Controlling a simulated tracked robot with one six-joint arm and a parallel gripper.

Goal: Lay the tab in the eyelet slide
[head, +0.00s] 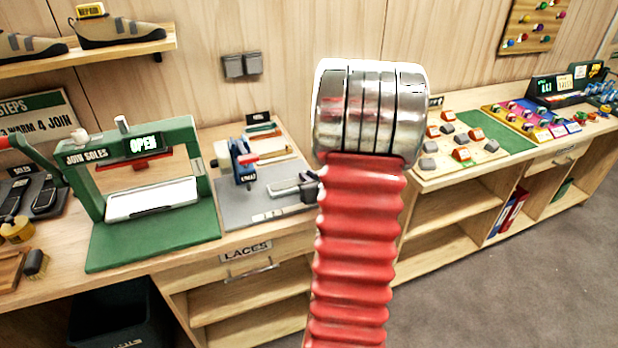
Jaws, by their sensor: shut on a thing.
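The eyelet slide appears to be the small blue press (243,163) with a red handle, standing on the grey mat at the back of the laces bench. My gripper (287,192) shows only partly, as dark and grey metal parts low over the right side of that mat, to the right of the blue press and apart from it. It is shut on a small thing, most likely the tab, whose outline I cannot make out. My red ribbed arm and its metal bands hide the right part of this area.
The green sole press (150,190) marked OPEN stands to the left. A pale strip (268,215) lies at the mat's front. Coloured strips (262,130) lie behind the blue press. A board of climbing holds (460,142) is to the right. The mat's front left (238,207) is clear.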

